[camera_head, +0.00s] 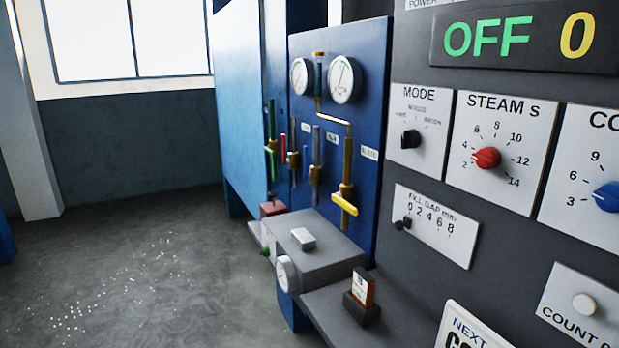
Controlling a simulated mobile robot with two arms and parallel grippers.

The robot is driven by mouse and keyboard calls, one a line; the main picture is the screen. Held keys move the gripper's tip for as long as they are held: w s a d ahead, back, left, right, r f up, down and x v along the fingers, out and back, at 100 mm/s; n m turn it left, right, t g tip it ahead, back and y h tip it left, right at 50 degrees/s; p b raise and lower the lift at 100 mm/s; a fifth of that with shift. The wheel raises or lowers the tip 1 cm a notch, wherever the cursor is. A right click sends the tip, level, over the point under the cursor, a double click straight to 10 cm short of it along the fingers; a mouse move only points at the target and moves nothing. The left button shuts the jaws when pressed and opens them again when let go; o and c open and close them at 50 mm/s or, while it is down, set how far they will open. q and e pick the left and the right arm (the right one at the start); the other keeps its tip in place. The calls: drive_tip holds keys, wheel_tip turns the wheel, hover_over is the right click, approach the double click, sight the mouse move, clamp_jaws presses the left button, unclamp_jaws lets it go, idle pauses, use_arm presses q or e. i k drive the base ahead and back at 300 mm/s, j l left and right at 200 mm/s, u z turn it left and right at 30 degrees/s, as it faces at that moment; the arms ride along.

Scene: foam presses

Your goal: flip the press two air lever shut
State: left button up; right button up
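A blue panel (371,60) carries a row of valves on vertical pipes. The rightmost valve has a yellow lever (344,204) lying across its brass pipe. Left of it stands a valve with an upright grey-blue lever (316,146). Further left are a red lever (283,149) and a green lever (269,163), partly crowded by other pipes. Small white labels (369,152) sit beside the valves, too small to read surely, so I cannot tell which lever is press two's air lever. Neither of my grippers is in view.
Two round gauges (344,80) sit above the valves. A grey box (311,251) and a shelf with a small orange-and-white item (363,289) jut out below. A grey control panel (421,175) with knobs, reading OFF 0, fills the right. Open floor (150,270) lies left.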

sight(307, 176)
drive_tip(key=i+j, duration=0.4)
drive_tip(key=i, duration=0.15)
drive_tip(key=i+j+u, duration=0.15)
drive_tip(key=i+j, duration=0.5)
drive_tip(key=j, duration=0.2)
drive_tip(key=i+j+u, duration=0.1)
drive_tip(key=i+j, duration=0.65)
drive_tip(key=k+l, duration=0.1)
drive_tip(key=l, duration=0.1)
